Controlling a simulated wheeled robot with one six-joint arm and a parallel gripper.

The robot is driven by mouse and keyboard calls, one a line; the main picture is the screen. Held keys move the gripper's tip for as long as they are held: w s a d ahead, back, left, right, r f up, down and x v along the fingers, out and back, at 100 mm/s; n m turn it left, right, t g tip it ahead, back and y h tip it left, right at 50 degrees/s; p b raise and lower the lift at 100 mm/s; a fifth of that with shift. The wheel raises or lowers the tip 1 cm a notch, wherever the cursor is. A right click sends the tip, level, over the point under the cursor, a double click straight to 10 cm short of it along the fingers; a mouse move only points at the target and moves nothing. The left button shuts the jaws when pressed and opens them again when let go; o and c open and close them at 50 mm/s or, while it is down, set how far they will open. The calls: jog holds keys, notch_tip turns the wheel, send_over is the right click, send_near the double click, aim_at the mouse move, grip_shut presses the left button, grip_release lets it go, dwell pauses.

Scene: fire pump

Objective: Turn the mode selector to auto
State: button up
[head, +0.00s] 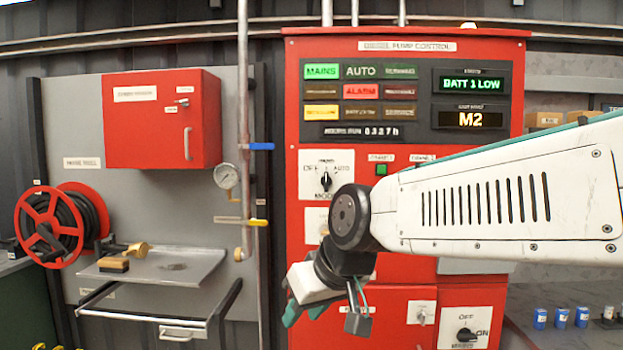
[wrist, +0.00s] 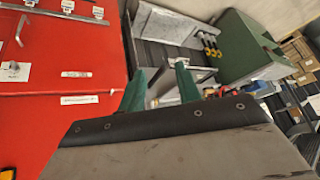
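The mode selector (head: 325,181) is a black rotary knob on a white plate on the red pump control cabinet. Its plate reads OFF at left, AUTO at right and MODE below. The knob's mark looks roughly upright, but its exact setting is too small to tell. My gripper (head: 298,314) is below and slightly left of the selector, apart from it and pointing down and left. In the wrist view its two green fingers (wrist: 160,86) stand apart with nothing between them. The selector is not recognisable in the wrist view.
A vertical pipe with a gauge (head: 227,176), blue lever (head: 258,146) and yellow lever (head: 257,222) stands left of the cabinet. A tray (head: 155,265) juts out further left. Another switch (head: 466,335) is at lower right.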

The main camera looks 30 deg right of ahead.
jog(key=w+d+r+m+t+h, duration=0.1)
jog(key=w+d+r+t, duration=0.15)
jog(key=w, duration=0.45)
jog(key=w+d+r+t, duration=0.1)
jog(key=w+r+t, duration=0.25)
jog(key=w, duration=0.25)
jog(key=m+t+h, duration=0.3)
jog(key=m+h, duration=0.3)
jog(key=h, duration=0.4)
send_near(326, 176)
jog(key=w, duration=0.2)
jog(key=shift+h, duration=0.3)
jog(key=x, duration=0.8)
jog(key=shift+s+d+f, duration=0.2)
jog(key=shift+s+d, duration=0.05)
jog(key=shift+d, duration=0.15)
jog(key=shift+c, duration=0.3)
grip_shut()
